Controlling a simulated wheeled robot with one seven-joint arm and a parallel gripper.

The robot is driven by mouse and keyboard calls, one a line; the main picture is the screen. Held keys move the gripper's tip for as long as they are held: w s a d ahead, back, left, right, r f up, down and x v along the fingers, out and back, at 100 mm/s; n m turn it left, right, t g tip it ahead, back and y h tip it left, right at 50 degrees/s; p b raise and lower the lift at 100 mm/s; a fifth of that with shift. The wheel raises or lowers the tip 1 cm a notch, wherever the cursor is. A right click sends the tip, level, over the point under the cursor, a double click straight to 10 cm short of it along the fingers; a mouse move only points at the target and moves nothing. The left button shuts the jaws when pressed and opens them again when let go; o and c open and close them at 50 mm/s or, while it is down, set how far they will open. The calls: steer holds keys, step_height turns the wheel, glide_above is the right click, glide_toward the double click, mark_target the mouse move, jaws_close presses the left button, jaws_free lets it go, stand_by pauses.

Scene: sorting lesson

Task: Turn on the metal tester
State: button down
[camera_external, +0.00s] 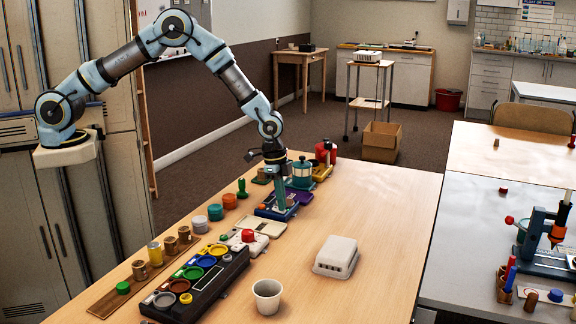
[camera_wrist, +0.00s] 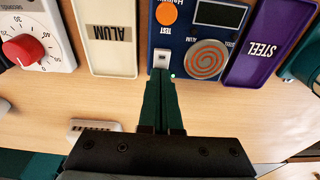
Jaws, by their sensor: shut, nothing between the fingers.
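The metal tester is a blue box (camera_wrist: 184,45) with a dark screen (camera_wrist: 220,14), an orange button (camera_wrist: 167,13), an orange spiral disc (camera_wrist: 207,65) and a white switch (camera_wrist: 161,58). The blue box (camera_external: 265,211) also shows on the table in the external view, partly hidden by my gripper. My gripper (camera_wrist: 161,74) is shut and empty, pointing down, with its tips right at the switch's near edge. I cannot tell whether they touch it.
The cream ALUM tray (camera_wrist: 110,38) and purple STEEL tray (camera_wrist: 262,45) flank the tester. A timer with a red knob (camera_wrist: 24,48) is beyond the ALUM tray. A white slotted box (camera_external: 336,257) and a cup (camera_external: 267,297) stand nearer. The table's right part is clear.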

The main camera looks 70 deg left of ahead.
mark_target(275, 207)
steer(key=shift+s+f, duration=0.1)
steer(key=shift+s, duration=0.05)
steer(key=shift+s+a, duration=0.5)
steer(key=shift+a, duration=0.1)
steer(key=r+p, duration=0.1)
steer(key=r, duration=0.1)
steer(key=r+p, duration=0.2)
steer(key=r, duration=0.1)
steer(key=shift+s+a+r, duration=0.1)
steer(key=shift+s+a, duration=0.05)
steer(key=shift+a, duration=0.05)
step_height(275, 207, up, 9)
steer(key=s+b, duration=0.1)
steer(key=b, duration=0.2)
steer(key=shift+a, duration=0.45)
steer(key=shift+b, duration=0.35)
